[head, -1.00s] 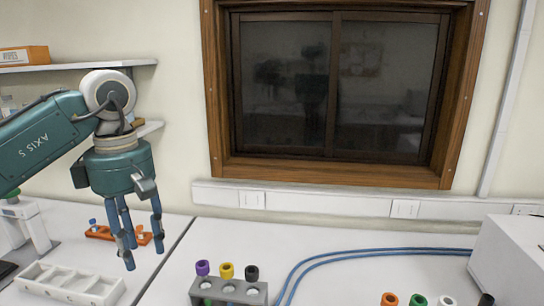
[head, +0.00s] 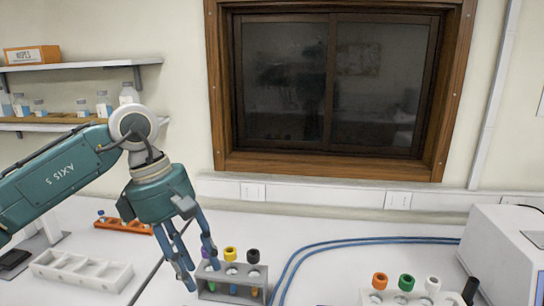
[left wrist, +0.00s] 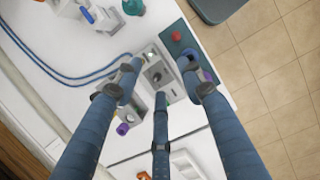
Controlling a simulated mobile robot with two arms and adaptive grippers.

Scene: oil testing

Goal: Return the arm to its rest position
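My left arm comes in from the left in the head view. Its teal left gripper (head: 201,276) points down, with its blue fingers spread and nothing between them. The fingers overlap the left edge of a grey tube rack (head: 259,284) that holds tubes with purple, yellow and black caps. One finger partly covers the purple cap (head: 206,252); I cannot tell whether they touch. In the left wrist view the fingers of the left gripper (left wrist: 160,78) are apart, above the worktop. My right gripper is not in view.
A second rack (head: 373,298) with orange, green, white and black caps stands at lower right beside a white machine (head: 500,245). An empty white tray (head: 80,271) and an orange rack (head: 122,226) are at left. Blue hoses (head: 345,243) cross the worktop. Shelves hang behind the arm.

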